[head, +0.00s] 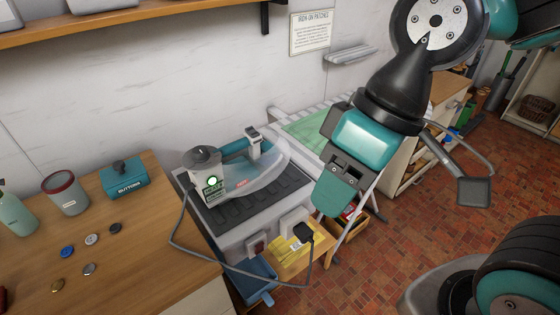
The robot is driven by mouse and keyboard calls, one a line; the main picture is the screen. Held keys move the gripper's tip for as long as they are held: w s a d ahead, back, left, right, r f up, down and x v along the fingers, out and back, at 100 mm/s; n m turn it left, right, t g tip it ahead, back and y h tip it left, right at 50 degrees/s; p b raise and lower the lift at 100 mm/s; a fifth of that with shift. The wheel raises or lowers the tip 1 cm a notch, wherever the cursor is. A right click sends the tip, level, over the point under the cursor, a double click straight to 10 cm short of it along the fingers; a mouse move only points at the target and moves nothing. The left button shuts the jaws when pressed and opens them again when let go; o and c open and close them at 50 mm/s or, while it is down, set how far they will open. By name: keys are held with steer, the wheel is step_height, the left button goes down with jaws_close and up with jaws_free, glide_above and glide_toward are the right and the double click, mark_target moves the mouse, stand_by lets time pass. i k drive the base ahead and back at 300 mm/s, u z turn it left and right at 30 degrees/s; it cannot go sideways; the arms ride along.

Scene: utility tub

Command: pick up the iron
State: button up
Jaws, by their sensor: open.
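The iron (240,178) rests on a dark ribbed pad on top of a pale grey stand (232,238), in the middle of the head view. It has a translucent grey body, a teal upper part and a round grey cap at its left end, with a lit green light below the cap. A grey cord loops from its left side down to a dark plug (303,232) in front of the stand. My gripper (343,183) is to the right of the iron, apart from it. It is open and holds nothing visible; its fingertips are hard to make out.
A wooden counter (145,245) at the left carries a teal button box (124,178), a jar (65,192), a bottle (15,208) and several loose buttons. A wooden shelf (150,12) hangs above. A green-topped board (305,133) stands behind my gripper.

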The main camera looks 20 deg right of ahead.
mark_target(238, 166)
steer(key=z, duration=0.9)
steer(key=i, duration=0.65)
steer(key=u, duration=2.6)
